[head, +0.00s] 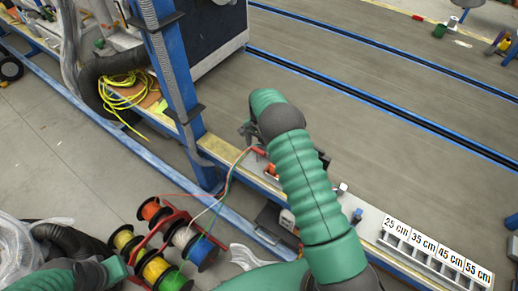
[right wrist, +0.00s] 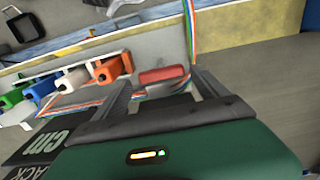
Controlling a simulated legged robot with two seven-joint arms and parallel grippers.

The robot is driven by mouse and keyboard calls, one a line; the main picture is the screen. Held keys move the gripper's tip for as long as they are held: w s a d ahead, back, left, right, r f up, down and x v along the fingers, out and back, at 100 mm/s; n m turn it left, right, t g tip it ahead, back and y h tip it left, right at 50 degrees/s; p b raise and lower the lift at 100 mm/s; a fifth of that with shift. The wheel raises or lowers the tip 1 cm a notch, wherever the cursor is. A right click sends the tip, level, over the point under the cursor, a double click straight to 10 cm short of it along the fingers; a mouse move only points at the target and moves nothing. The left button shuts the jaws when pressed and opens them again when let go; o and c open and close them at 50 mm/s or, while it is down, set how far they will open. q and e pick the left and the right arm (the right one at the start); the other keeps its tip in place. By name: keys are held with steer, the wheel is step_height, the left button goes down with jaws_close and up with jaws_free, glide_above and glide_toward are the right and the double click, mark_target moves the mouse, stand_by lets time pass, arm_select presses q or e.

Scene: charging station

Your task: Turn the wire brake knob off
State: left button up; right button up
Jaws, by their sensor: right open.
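A red knob (right wrist: 163,75), the likely wire brake knob, shows in the right wrist view on the pale station panel (right wrist: 160,48). My right gripper (right wrist: 164,82) is open, with one finger on each side of the red knob in the picture. I cannot tell whether the fingers touch it. In the head view a small red part (head: 260,152) shows left of my right arm, where the wires run in; my arm hides most of the right gripper there. My left arm enters at the lower left, and its gripper is not visible.
Orange (right wrist: 108,70), white, blue and green handles stand in a row left of the red knob. Coloured wires (head: 226,185) run from a spool rack (head: 170,222) to the station. A blue post (head: 175,75) stands behind. A labelled length bin (head: 425,248) is at right.

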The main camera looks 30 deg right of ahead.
steer(key=shift+d+f, duration=0.1)
steer(key=shift+f, duration=0.2)
steer(key=shift+w+a+r, duration=0.1)
steer(key=shift+a+r, duration=0.25)
steer(key=shift+a, duration=0.4)
steer(key=shift+c, duration=0.3)
steer(key=shift+a, duration=0.15)
steer(key=shift+c, duration=2.4)
steer(key=shift+d+f, duration=0.1)
steer(key=shift+d, duration=0.4)
steer(key=c, duration=0.7)
steer(key=shift+c, duration=0.7)
arm_select(q)
steer(key=shift+s+a+f, duration=0.1)
steer(key=shift+a, duration=0.25)
steer(key=shift+a, duration=0.15)
arm_select(e)
steer(key=shift+a, duration=0.15)
